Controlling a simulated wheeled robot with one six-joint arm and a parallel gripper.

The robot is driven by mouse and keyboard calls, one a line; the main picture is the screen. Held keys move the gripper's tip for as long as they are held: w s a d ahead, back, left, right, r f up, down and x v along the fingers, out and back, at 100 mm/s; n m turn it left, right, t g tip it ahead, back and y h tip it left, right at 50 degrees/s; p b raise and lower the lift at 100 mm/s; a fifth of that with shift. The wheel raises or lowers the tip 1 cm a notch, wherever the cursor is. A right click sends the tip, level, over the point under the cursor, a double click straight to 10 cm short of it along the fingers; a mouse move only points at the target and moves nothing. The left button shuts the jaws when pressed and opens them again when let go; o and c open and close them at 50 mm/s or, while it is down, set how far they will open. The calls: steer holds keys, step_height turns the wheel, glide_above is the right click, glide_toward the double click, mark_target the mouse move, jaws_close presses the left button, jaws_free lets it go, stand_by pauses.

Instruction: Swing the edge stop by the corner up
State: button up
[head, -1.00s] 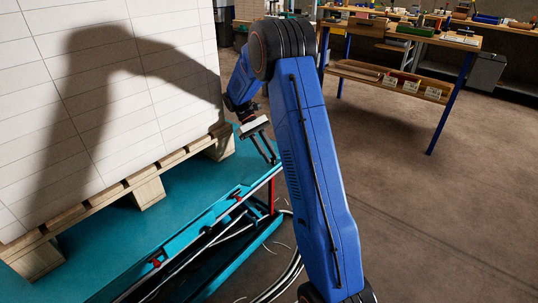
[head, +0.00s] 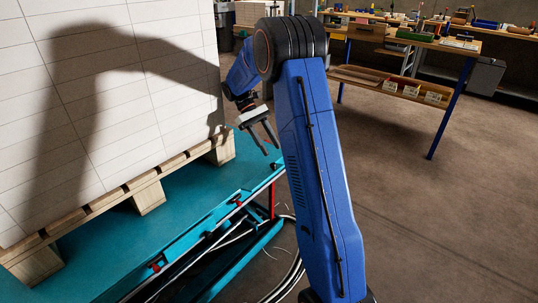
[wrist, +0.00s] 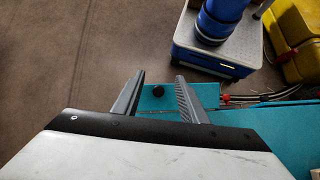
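My gripper (head: 270,149) is open and empty above the far corner of the teal lift table (head: 185,205) in the head view. In the wrist view its two grey fingers (wrist: 160,76) stand apart. A round black knob (wrist: 158,91) on the teal edge shows between them, below the fingers; I cannot tell its distance. A red piece (wrist: 225,98) with a thin rod lies to the right of the fingers. In the head view red brackets (head: 237,202) sit along the rail of the table edge. I cannot tell which part is the edge stop or how it is turned.
A tall stack of white reams (head: 110,90) stands on a wooden pallet (head: 150,196) beside the gripper. Hoses (head: 290,270) lie on the floor. A workbench (head: 435,42) stands at the back right. In the wrist view a yellow object (wrist: 293,30) is at the top right.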

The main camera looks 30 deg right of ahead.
steer(key=shift+r, duration=1.65)
